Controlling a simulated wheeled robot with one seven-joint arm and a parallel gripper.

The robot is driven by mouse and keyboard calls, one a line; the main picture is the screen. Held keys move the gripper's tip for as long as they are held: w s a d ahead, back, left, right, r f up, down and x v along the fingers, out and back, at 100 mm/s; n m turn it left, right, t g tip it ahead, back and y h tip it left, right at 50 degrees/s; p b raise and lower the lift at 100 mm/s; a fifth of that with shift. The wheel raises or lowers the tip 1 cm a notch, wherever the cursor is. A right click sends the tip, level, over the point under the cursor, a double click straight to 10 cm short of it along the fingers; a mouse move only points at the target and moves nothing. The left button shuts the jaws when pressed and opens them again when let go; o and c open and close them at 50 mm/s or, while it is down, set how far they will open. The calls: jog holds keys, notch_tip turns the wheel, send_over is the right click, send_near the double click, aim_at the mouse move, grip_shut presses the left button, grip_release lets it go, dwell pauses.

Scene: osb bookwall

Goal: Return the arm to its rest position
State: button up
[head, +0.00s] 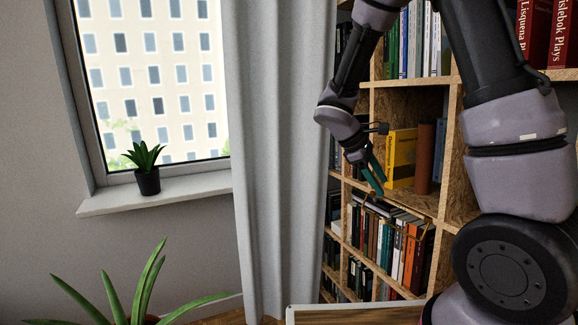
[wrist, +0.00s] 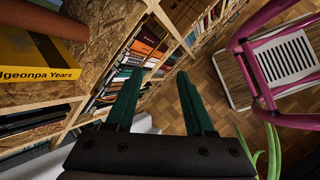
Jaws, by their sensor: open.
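My gripper (head: 375,175) hangs in front of the bookshelf in the head view, its green fingers pointing down and to the right. In the wrist view my gripper (wrist: 160,100) shows two green fingers spread apart with nothing between them. My arm bends from the right side of the head view up and over to the gripper. A yellow book (head: 401,158) stands in a shelf compartment just right of the gripper; the yellow book (wrist: 40,58) is at the left of the wrist view.
The wooden bookshelf (head: 452,160) holds several rows of books close to my arm. A grey curtain (head: 275,150) hangs left of it. A potted plant (head: 147,180) stands on the windowsill (head: 190,192). A pink-framed chair (wrist: 245,75) stands on the parquet floor (wrist: 185,75).

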jog(key=s+r+m+t+y, duration=0.3)
jog(key=s+r+m, duration=0.5)
jog(key=r, duration=0.3)
jog(key=s+r+m+t+y, duration=0.4)
jog(key=s+r+m+y, duration=0.2)
jog(key=r, duration=0.5)
jog(key=shift+s+r+m, duration=0.2)
jog(key=shift+s+m, duration=0.7)
jog(key=shift+s, duration=0.1)
grip_shut()
